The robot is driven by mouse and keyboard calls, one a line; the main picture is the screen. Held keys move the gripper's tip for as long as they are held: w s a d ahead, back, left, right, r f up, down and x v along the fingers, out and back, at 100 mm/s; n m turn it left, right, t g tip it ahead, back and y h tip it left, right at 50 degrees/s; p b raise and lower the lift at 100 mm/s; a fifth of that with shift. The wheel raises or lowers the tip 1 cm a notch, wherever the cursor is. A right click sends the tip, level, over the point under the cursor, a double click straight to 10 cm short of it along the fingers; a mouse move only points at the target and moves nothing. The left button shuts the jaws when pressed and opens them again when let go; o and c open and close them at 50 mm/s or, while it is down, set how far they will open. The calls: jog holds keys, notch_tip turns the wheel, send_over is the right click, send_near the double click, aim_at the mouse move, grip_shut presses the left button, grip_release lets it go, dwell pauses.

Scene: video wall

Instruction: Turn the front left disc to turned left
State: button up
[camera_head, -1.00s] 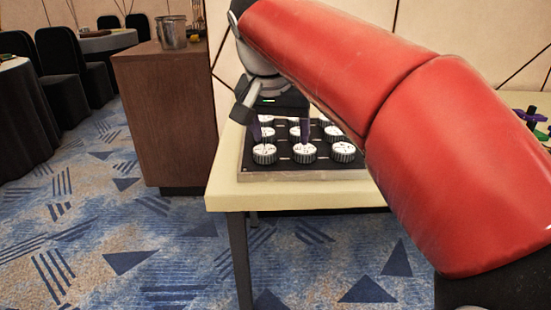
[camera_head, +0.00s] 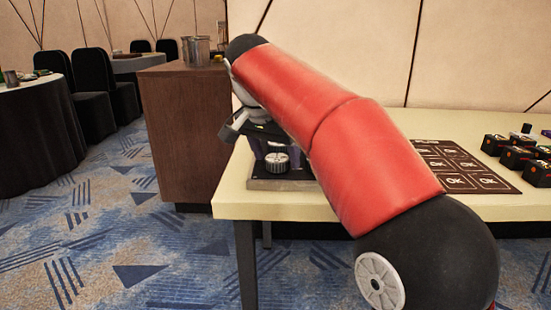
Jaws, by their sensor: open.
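The front left disc (camera_head: 277,163) is a round white-topped knob with a dark ribbed side. It sits at the front left of a dark board with a grey edge (camera_head: 268,185) on the cream table. My gripper (camera_head: 276,152) is open above and around this disc, with one purple finger to each side. I cannot tell whether the fingers touch it. The marking on its top is too small to read. My red arm and the gripper body hide the other discs and most of the board.
The cream table (camera_head: 234,198) has a free strip along its front left edge. A dark mat with printed squares (camera_head: 463,167) and several black boxes (camera_head: 517,158) lie to the right. A brown wooden cabinet (camera_head: 185,130) stands close on the left.

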jog(key=shift+f, duration=0.15)
jog(key=c, duration=1)
jog(key=n, duration=0.1)
jog(key=n+y+p, duration=0.1)
jog(key=n, duration=0.1)
jog(key=shift+d+n+t, duration=0.2)
jog(key=shift+n+t, duration=0.1)
jog(key=shift+t, duration=0.1)
jog(key=n+y+p, duration=0.1)
jog(key=n, duration=0.1)
jog(key=n+y+p, duration=0.1)
jog(key=n+p, duration=0.1)
jog(key=n, duration=0.1)
jog(key=shift+d+r, duration=0.15)
jog(key=shift+r, duration=0.05)
jog(key=n+y+p, duration=0.1)
jog(key=n, duration=0.1)
jog(key=n+g+y+p, duration=0.1)
jog(key=n, duration=0.2)
jog(key=shift+w+d, duration=0.1)
jog(key=shift+w+f+n+g+y+p, duration=0.1)
jog(key=shift+n+g+y+p, duration=0.3)
jog(key=shift+n, duration=0.65)
jog(key=shift+n+g+y+p, duration=0.2)
jog(key=shift+n+p, duration=0.4)
jog(key=shift+n, duration=0.45)
